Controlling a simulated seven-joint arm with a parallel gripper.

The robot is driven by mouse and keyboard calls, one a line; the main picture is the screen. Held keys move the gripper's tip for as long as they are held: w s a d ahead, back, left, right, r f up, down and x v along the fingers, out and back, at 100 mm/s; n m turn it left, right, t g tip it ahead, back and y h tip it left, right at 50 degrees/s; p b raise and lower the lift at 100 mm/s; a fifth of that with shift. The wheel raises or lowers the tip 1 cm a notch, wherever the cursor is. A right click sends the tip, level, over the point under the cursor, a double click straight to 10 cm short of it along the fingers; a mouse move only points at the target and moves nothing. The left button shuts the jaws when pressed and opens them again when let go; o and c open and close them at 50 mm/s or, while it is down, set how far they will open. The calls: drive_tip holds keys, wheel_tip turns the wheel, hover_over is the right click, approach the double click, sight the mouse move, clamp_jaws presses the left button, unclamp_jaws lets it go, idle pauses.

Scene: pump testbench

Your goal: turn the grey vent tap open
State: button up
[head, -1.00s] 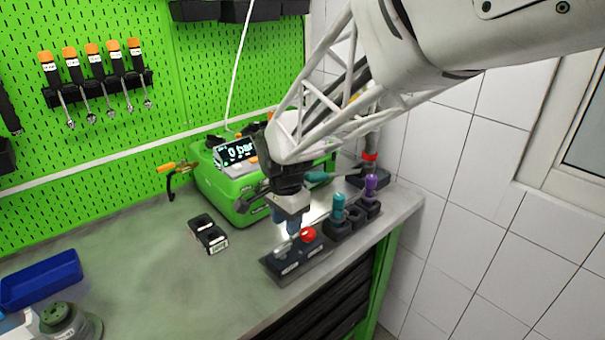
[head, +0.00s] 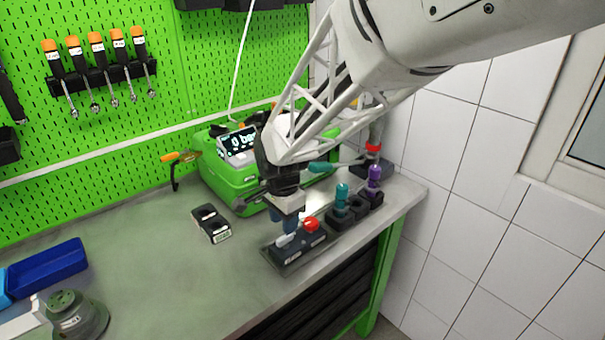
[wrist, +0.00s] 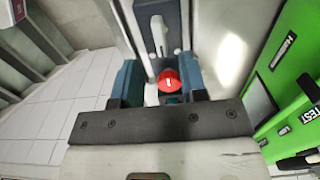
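The grey vent tap (head: 285,240) sits at the near left end of a dark block (head: 291,257) on the bench. Its pale grey lever (wrist: 158,32) shows in the wrist view, pointing up the picture. A red knob (head: 311,225) is beside it on the same block; it also shows in the wrist view (wrist: 168,80) between my fingers along the line of sight. My gripper (head: 290,222) points down just above the tap. In the wrist view its two blue fingers (wrist: 158,72) are apart with nothing held. Whether they touch the tap cannot be told.
A teal-topped part (head: 341,194) and a purple one (head: 374,178) stand in holders to the right of the block. The green pump unit (head: 228,180) is behind. A small black block (head: 211,224) lies left; the bench beyond it is largely clear.

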sight(285, 237)
drive_tip(key=shift+f, duration=2.6)
clamp_jaws()
